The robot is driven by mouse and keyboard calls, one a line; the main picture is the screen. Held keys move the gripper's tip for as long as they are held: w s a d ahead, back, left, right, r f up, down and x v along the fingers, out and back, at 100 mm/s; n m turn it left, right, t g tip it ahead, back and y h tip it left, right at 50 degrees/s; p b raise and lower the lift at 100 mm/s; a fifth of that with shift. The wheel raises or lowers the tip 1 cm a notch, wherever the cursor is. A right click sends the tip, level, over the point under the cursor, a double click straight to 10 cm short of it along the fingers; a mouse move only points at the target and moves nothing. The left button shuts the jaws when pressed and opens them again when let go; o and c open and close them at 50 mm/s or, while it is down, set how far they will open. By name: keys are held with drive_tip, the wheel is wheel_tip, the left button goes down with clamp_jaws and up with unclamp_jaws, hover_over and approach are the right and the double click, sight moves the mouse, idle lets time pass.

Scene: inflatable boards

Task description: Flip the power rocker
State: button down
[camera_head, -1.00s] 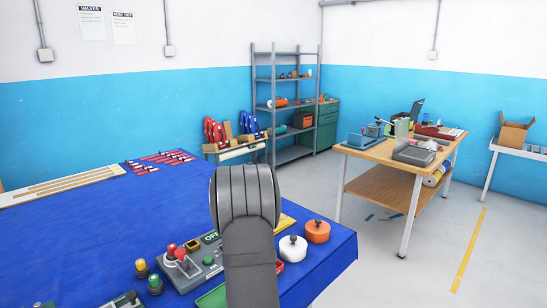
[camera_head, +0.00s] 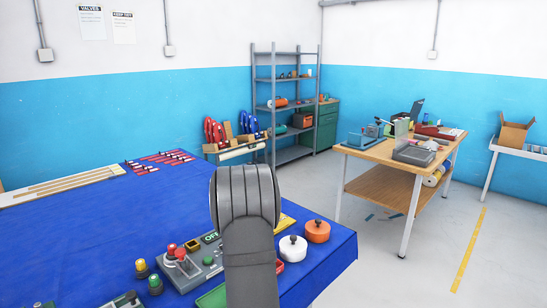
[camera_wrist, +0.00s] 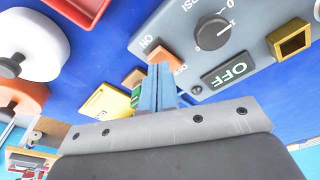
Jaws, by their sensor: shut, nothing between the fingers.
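In the wrist view a grey control box (camera_wrist: 190,22) carries a black dial (camera_wrist: 212,32), a dark lit sign reading OFF (camera_wrist: 229,69) and a small orange rocker-like part (camera_wrist: 167,58) beside the ON lettering. My gripper (camera_wrist: 161,72) is shut and empty, its blue fingers pointing at the box edge by that orange part. The fingertips overlap its lower edge in the picture; I cannot tell whether they touch. In the head view the grey box (camera_head: 198,262) stands on the blue table, partly behind my arm; the fingers and rocker are hidden there.
White (camera_head: 292,249) and orange (camera_head: 317,231) round canisters stand right of my arm on the blue table (camera_head: 80,235). Yellow (camera_head: 141,268) and green (camera_head: 155,285) buttons stand left of the box. A yellow block (camera_wrist: 106,103) lies near the fingers.

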drive_tip(key=shift+f, duration=0.8)
drive_tip(key=shift+r, duration=3.55)
drive_tip(key=shift+f, duration=3.55)
